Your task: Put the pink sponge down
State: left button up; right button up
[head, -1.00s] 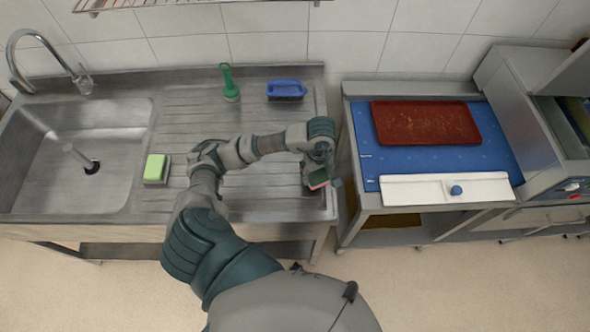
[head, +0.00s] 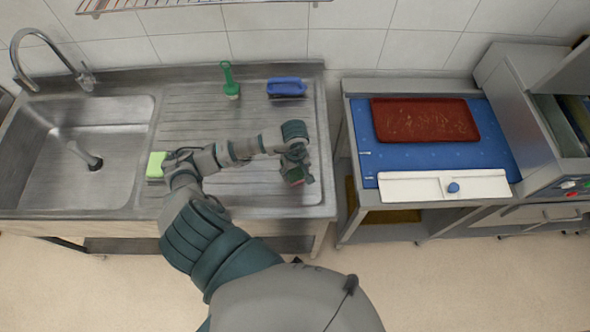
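The pink sponge (head: 296,180) shows as a small dark pink and green patch at the fingers of my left gripper (head: 297,173), over the right part of the ribbed steel drainboard (head: 255,194). My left gripper appears shut on it. Most of the sponge is hidden by the fingers and wrist, and I cannot tell whether it touches the drainboard. My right gripper is not in view.
A green sponge (head: 155,165) lies left of my arm, partly covered by it, beside the sink basin (head: 85,180). A blue-topped table (head: 440,158) with a red tray (head: 424,120) is right, across a gap.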

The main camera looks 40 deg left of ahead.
aim_at(295, 170)
pick_arm(q)
jog(key=o, duration=0.4)
jog(key=shift+r, duration=0.25)
notch_tip(295, 170, up, 12)
jog(key=shift+f+b, duration=0.15)
jog(key=shift+b, duration=0.3)
